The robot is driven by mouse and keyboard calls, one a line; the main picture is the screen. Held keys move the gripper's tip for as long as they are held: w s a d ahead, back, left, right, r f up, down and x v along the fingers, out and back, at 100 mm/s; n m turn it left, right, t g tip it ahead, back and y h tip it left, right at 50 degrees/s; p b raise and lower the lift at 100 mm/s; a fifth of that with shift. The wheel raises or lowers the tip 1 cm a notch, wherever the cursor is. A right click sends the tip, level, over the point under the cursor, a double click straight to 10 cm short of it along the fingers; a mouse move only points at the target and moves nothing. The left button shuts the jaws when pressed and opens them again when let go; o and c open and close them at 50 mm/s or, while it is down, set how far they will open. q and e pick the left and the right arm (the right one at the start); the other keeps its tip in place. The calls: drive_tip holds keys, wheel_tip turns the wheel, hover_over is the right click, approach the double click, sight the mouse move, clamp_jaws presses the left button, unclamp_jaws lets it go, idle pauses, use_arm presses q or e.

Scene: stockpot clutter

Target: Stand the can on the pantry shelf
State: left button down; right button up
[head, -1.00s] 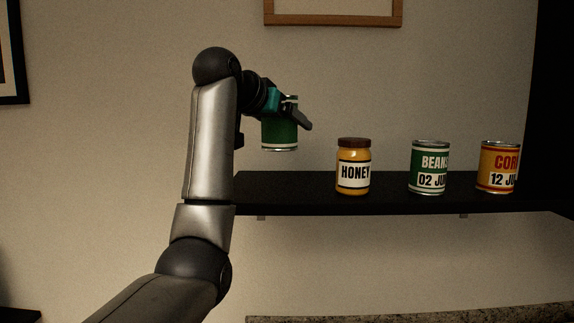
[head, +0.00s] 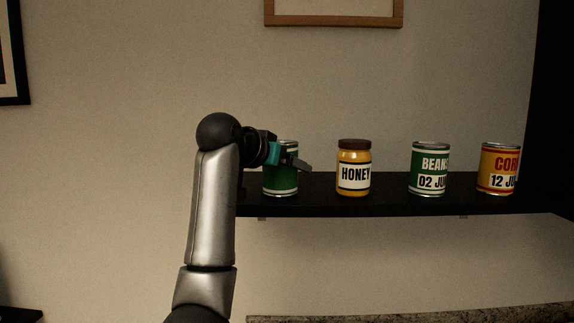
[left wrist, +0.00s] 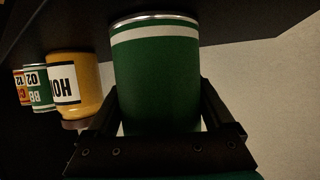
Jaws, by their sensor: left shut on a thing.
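The green can (head: 283,181) is upright at the left part of the black pantry shelf (head: 330,205), left of the honey jar. Its base appears at shelf level; I cannot tell for sure that it touches. My left gripper (head: 290,163) is shut on the can around its upper part. In the left wrist view the can (left wrist: 158,75) fills the middle, between the two fingers of the gripper (left wrist: 160,130), with the shelf (left wrist: 225,18) beyond it. That view appears upside down. The can's label is not visible. My right gripper is not in view.
A beans can (head: 429,170) and a corn can (head: 498,170) stand farther right. A picture frame (head: 335,22) hangs above. A speckled counter edge (head: 410,318) is below.

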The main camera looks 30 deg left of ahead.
use_arm(q)
unclamp_jaws()
drive_tip(key=shift+f, duration=0.1)
drive_tip(key=shift+r, duration=0.2)
drive_tip(key=b+v, duration=0.3)
drive_tip(key=v, duration=0.9)
drive_tip(key=shift+b, duration=0.3)
drive_tip(key=shift+f, duration=0.1)
